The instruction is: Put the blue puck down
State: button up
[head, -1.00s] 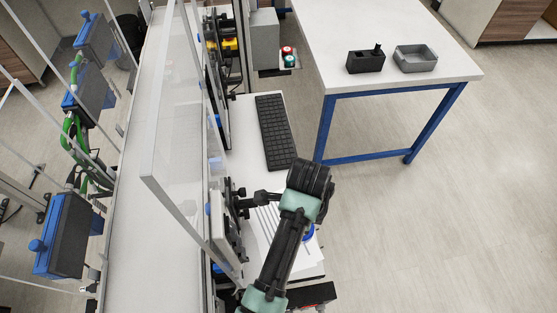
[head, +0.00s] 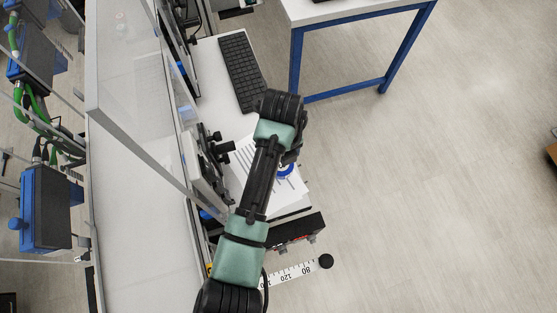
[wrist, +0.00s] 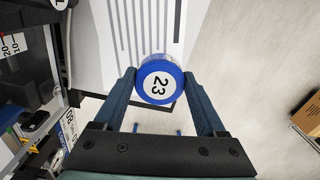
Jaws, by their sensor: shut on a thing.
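The blue puck (wrist: 160,83) has a white face marked 23. In the wrist view it sits between the two fingers of my gripper (wrist: 160,90), which is shut on it. In the head view only a blue and white part of the puck (head: 286,171) shows beside my arm, and my arm hides most of the gripper. The puck appears above or near the striped sheet (wrist: 133,25) on the white worktop; I cannot tell whether it touches anything below.
A black keyboard (head: 240,72) lies farther back on the worktop. A clear panel (head: 130,90) and a conveyor (head: 140,240) run along the left. A blue-framed table (head: 340,95) stands at the back.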

jog(key=shift+f+b, duration=2.15)
jog(key=shift+f, duration=0.65)
jog(key=shift+r, duration=0.15)
jog(key=o, duration=1.4)
jog(key=shift+f, duration=0.2)
jog(key=shift+c, duration=0.2)
jog(key=shift+r, duration=0.1)
notch_tip(320, 180, up, 12)
jog(key=p, duration=1.2)
jog(key=shift+r, duration=0.15)
